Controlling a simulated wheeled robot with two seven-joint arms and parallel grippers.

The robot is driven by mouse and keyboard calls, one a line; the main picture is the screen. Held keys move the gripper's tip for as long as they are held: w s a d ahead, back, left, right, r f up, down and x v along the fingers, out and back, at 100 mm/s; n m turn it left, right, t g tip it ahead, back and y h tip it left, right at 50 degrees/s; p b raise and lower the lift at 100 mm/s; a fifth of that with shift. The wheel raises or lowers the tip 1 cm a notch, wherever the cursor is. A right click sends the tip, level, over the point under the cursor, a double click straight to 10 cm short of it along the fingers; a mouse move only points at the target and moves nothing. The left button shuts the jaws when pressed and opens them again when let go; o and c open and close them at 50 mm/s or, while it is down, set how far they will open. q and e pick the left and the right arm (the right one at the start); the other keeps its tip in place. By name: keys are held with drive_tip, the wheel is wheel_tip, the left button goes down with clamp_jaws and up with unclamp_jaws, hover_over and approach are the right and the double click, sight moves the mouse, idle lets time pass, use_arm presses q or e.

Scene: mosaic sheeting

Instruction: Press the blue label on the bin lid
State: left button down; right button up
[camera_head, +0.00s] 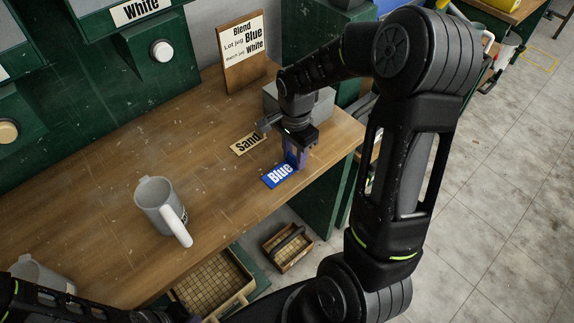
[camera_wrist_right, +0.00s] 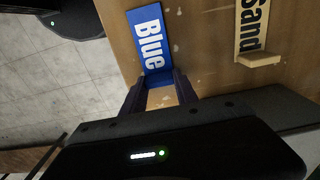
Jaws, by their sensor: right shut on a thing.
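The blue label (camera_head: 279,176), printed "Blue" in white, is at the right end of the wooden bench (camera_head: 110,165). My right gripper (camera_head: 294,160) is shut on its rear end, and the lettered part sticks out in front. The right wrist view shows the blue label (camera_wrist_right: 149,40) with its near end between the two fingers (camera_wrist_right: 160,88). I cannot tell whether it touches the bench. My left arm shows at the bottom left, where its gripper (camera_head: 172,316) is cut by the frame edge. I cannot make out a bin lid for certain.
A cream "Sand" label (camera_head: 246,143) lies beside my right gripper, near a grey block (camera_head: 318,108). A grey jug (camera_head: 158,200) stands mid-bench; another (camera_head: 38,276) is front left. A "Blend" sign (camera_head: 241,50) stands behind. Green dispensers (camera_head: 95,75) line the back.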

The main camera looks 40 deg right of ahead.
clamp_jaws()
drive_tip(key=shift+r, duration=0.3)
wheel_tip(320, 180, up, 9)
drive_tip(key=shift+r+b, duration=0.2)
drive_tip(key=shift+b, duration=0.35)
